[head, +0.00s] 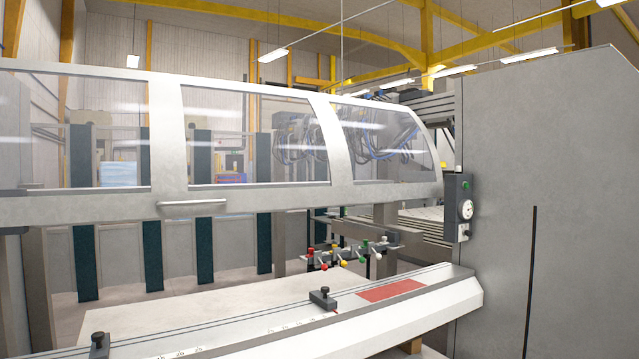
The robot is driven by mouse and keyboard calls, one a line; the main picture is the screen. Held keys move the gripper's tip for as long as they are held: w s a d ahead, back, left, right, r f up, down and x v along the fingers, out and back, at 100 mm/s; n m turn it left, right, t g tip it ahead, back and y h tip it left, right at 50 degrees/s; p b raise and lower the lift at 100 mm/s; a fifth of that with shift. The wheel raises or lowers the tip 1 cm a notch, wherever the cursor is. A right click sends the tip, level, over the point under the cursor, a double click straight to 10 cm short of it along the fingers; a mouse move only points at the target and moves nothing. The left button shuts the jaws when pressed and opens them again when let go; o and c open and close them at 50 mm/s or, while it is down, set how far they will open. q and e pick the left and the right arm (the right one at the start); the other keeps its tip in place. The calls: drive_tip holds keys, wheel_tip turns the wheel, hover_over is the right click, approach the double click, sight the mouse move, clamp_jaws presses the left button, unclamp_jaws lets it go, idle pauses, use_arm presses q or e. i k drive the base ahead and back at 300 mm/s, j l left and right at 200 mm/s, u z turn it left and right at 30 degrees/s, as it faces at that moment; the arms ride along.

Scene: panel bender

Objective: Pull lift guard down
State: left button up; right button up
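The lift guard (385,197) is a grey frame with clear windows, spanning the upper part of the head view from the left edge to the machine's right side. It is raised, with an open gap between its lower edge and the bed below. A light bar handle (193,204) is fixed on its lower rail, left of the middle. Neither of my grippers shows in the head view, and nothing is touching the handle.
A white front bed (420,314) with a scale, black clamps (323,297) and a red patch (391,290) runs below. Several coloured-knob levers (336,252) stand behind it. A large grey cabinet (560,200) closes off the right, with a gauge box (459,209) on its edge.

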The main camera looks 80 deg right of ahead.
sight(169, 196)
drive_tip(key=z, duration=2.35)
